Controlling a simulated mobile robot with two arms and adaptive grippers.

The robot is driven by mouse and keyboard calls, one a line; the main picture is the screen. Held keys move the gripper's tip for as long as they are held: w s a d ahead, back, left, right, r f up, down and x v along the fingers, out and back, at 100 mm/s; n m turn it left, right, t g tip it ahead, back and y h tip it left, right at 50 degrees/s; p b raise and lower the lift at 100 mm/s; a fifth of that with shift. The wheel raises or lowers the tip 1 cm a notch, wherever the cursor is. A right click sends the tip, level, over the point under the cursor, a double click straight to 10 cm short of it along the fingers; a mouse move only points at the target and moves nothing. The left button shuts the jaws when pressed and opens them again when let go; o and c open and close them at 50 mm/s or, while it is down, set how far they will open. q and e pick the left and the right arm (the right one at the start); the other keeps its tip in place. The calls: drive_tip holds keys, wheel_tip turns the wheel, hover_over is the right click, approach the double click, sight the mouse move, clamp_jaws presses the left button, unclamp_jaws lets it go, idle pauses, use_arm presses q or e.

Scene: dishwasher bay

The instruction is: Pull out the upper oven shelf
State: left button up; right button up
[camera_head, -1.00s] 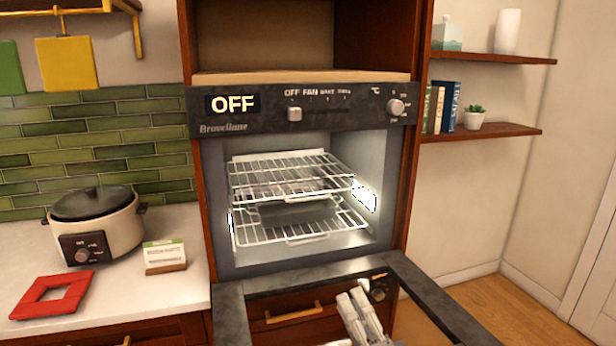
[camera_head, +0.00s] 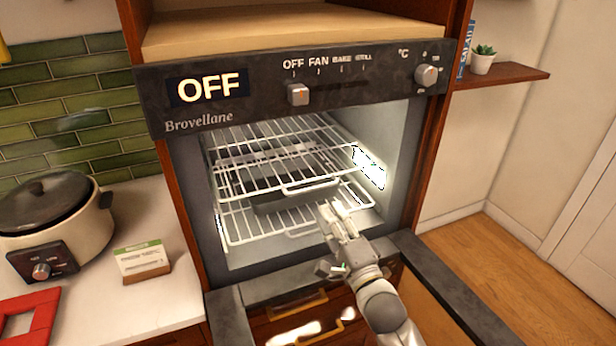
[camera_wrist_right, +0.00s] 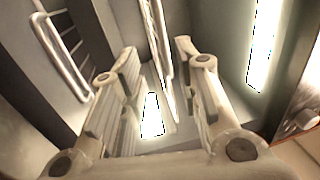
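The oven (camera_head: 400,165) is open, with two wire shelves inside. The upper oven shelf (camera_head: 265,160) has a dipped front bar. The lower shelf (camera_head: 265,238) sits beneath it. My right gripper (camera_head: 330,210) is in front of the shelves, just below and right of the upper shelf's front dip. In the right wrist view my right gripper (camera_wrist_right: 157,65) has its fingers spread. A wire bar (camera_wrist_right: 157,30) shows between the fingertips; I cannot tell which shelf it belongs to or whether they touch it. My left gripper is not in view.
The lowered oven door (camera_head: 445,290) lies under my right arm. A dark pan-like shape (camera_head: 290,195) shows between the shelves. Floor on the right is clear.

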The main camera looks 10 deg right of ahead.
sight(316, 189)
drive_tip(key=b+x, duration=0.1)
drive_tip(key=x, duration=0.2)
drive_tip(key=b+x, duration=0.1)
drive_tip(key=x, duration=0.2)
drive_tip(key=b+x, duration=0.1)
drive_tip(key=x, duration=0.2)
drive_tip(key=shift+w+r, duration=0.1)
drive_tip(key=shift+r, duration=0.2)
drive_tip(key=shift+w+a, duration=0.1)
drive_tip(key=shift+w, duration=0.2)
drive_tip(key=shift+s, duration=0.1)
clamp_jaws()
